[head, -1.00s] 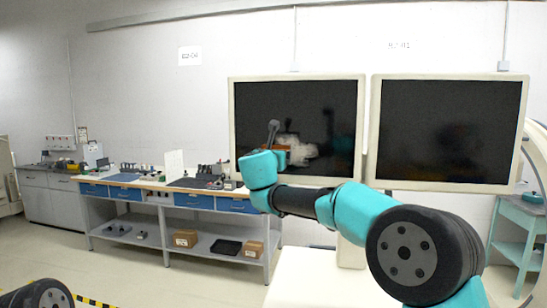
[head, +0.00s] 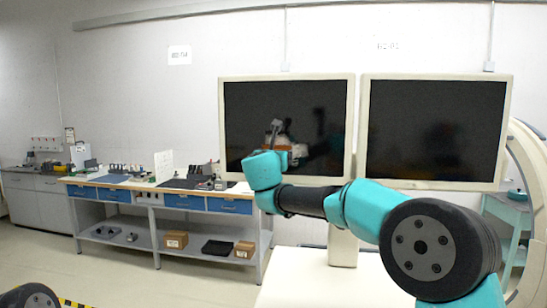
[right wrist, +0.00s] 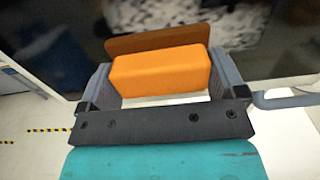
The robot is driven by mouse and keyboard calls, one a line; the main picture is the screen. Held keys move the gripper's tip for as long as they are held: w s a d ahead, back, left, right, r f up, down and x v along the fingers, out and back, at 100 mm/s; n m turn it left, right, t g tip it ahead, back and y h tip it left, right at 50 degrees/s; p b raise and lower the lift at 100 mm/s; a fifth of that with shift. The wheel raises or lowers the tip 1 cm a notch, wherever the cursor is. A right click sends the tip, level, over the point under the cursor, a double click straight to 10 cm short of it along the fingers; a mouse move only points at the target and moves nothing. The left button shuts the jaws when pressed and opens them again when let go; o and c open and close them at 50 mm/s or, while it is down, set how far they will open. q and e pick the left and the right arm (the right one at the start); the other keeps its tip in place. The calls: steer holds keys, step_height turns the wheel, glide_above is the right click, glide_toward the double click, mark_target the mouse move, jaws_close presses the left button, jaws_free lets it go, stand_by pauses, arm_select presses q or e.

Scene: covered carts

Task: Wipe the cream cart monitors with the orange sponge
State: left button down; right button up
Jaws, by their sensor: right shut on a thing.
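Two cream-framed monitors stand side by side with dark screens: the left monitor (head: 240,105) and the right monitor (head: 435,130). My right gripper (head: 277,150) is in front of the lower middle of the left screen. In the right wrist view, my right gripper (right wrist: 168,82) is shut on the orange sponge (right wrist: 160,73). The sponge faces the dark screen, with its brownish reflection right behind it; I cannot tell whether they touch. Pale, patchy marks (right wrist: 240,25) show on the glass beyond it. My left gripper is not in view.
A bench (head: 150,210) with blue drawers, tools and boxes stands at the back left. A pale cart top (head: 310,285) lies below the monitors.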

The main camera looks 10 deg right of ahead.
mark_target(309, 154)
steer(key=shift+s+d, duration=0.25)
steer(key=shift+d, duration=0.6)
steer(key=shift+s+d, duration=0.25)
steer(key=shift+d, duration=0.55)
steer(key=shift+s+d, duration=0.35)
steer(key=shift+d, duration=0.45)
steer(key=shift+s+d, duration=0.3)
steer(key=shift+d, duration=0.45)
steer(key=shift+s+d, duration=0.25)
steer(key=shift+d, duration=0.6)
steer(key=shift+s+d, duration=0.25)
steer(key=shift+d, duration=0.55)
